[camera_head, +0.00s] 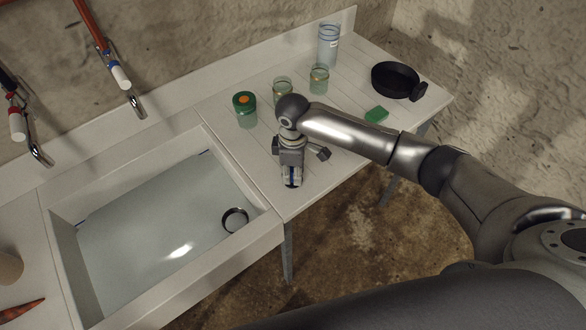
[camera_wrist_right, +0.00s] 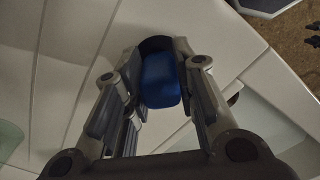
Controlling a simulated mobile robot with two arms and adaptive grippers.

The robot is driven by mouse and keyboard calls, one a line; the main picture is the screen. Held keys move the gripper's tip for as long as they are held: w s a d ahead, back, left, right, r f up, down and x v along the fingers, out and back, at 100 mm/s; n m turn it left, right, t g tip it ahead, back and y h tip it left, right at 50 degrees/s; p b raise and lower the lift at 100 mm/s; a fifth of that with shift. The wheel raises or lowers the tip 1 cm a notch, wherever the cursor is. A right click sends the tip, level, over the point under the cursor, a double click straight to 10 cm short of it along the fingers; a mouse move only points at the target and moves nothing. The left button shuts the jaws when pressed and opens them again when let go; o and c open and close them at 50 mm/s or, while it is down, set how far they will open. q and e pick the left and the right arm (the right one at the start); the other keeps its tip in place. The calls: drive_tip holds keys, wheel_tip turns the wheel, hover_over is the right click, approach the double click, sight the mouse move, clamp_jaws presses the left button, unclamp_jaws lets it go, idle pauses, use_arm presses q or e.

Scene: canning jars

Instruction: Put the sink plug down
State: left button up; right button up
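My right gripper (camera_head: 291,180) points down over the worktop just right of the sink, near its front edge. In the right wrist view its two fingers (camera_wrist_right: 158,75) close on the sides of a blue piece with a black part behind it, which looks like the sink plug (camera_wrist_right: 161,82). In the head view the plug is mostly hidden by the fingers, with only a little blue and dark showing. I cannot tell whether it touches the worktop. My left gripper is not in view.
The white sink (camera_head: 267,226) holds a dark round drain (camera_head: 235,219) at its right side. On the worktop (camera_head: 325,178) stand a green-lidded jar (camera_head: 245,110), two open jars (camera_head: 319,78) (camera_head: 282,91), a tall container (camera_head: 328,45), a black pan (camera_head: 394,80) and a green block (camera_head: 376,115). The worktop's front right is clear.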

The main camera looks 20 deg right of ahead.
drive_tip(key=o, duration=0.4)
wheel_tip(320, 180, up, 13)
drive_tip(key=shift+f+b, duration=0.1)
drive_tip(key=shift+b, duration=0.9)
drive_tip(key=shift+f, duration=0.1)
